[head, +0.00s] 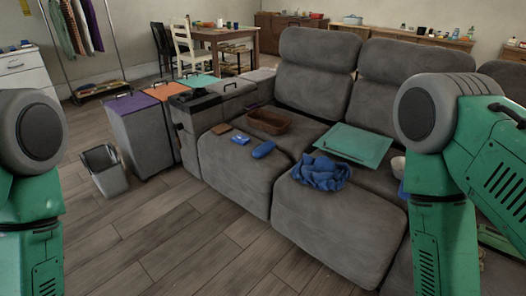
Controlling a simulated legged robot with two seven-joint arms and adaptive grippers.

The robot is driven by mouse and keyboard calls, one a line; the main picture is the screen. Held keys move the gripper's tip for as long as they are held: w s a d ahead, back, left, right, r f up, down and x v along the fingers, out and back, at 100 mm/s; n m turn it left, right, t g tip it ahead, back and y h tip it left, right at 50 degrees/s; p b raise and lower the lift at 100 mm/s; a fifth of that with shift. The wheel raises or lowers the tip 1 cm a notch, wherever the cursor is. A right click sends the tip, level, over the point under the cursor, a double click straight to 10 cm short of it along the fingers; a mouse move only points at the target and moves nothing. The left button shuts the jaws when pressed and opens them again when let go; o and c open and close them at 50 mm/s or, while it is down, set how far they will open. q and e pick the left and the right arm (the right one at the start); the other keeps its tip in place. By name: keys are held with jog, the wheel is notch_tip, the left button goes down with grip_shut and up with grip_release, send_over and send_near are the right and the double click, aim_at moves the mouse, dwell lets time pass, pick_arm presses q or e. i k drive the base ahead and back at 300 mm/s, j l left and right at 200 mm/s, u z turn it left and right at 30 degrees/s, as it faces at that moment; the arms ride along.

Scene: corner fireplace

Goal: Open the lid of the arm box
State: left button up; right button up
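A grey sofa (235,180) stands in the middle of the head view. Its left arm is a grey arm box (232,90) with a flat lid and a small dark handle on top. The lid looks shut. A dark object (192,96) sits at the front end of this arm; I cannot tell what it is. My two green arms come in at the left and right edges, apart from the sofa arm. Both grippers are out of view. The inside of the arm box is hidden.
A brown basket (268,122), a blue case (263,149), a blue cloth (320,173) and a teal board (352,145) lie on the seats. Bins with purple (132,103), orange (166,90) and teal (198,80) lids stand left of the sofa, near a grey wastebasket (105,172). Wooden floor in front is clear.

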aim_at(231, 87)
jog(key=z, duration=0.65)
jog(key=j+z, duration=0.1)
jog(key=z, duration=0.3)
jog(key=i+j+z, duration=0.1)
jog(key=z, duration=0.35)
jog(key=j+z, duration=0.2)
jog(key=z, duration=0.2)
jog(key=j+z, duration=0.1)
jog(key=z, duration=0.35)
jog(key=j+z, duration=0.15)
jog(key=z, duration=0.25)
jog(key=k+j+z, duration=0.15)
jog(key=j+z, duration=0.3)
jog(key=k+j+z, duration=0.2)
jog(key=z, duration=0.25)
jog(key=k+j+z, duration=0.25)
jog(key=z, duration=0.2)
jog(key=k+j+z, duration=0.25)
jog(key=z, duration=0.2)
jog(key=k+j, duration=0.15)
jog(key=k, duration=0.45)
jog(key=k+j+u, duration=0.1)
jog(key=k, duration=0.5)
